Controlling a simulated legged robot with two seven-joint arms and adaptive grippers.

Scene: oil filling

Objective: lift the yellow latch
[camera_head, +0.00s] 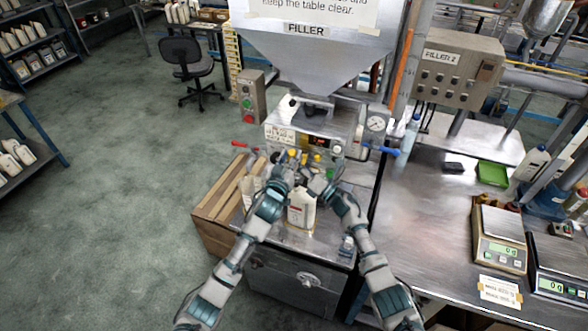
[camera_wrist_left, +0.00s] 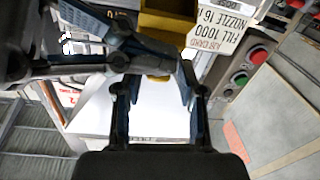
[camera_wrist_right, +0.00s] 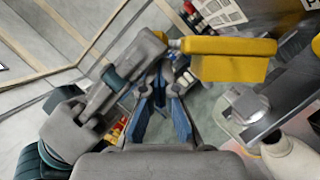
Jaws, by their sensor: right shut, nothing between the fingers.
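Small yellow parts (camera_head: 316,158) show at the filler's nozzles in the head view, with the grippers close below them. A yellow block-shaped piece, which looks like the latch, shows large in the right wrist view (camera_wrist_right: 230,58), and a yellow piece shows at the top of the left wrist view (camera_wrist_left: 168,18). My right gripper (camera_wrist_right: 165,75) is shut and empty, its tips just left of and below the yellow piece; I cannot tell if they touch. My left gripper (camera_wrist_left: 157,80) has its fingers apart, below the yellow piece. Both grippers partly hide the nozzle area in the head view.
A white bottle (camera_head: 301,212) stands on the filler's metal shelf below the grippers. A wooden crate (camera_head: 213,215) is left of it. Red (camera_head: 240,144) and blue (camera_head: 388,151) handles stick out at the sides. A metal table with scales (camera_head: 498,245) stands right.

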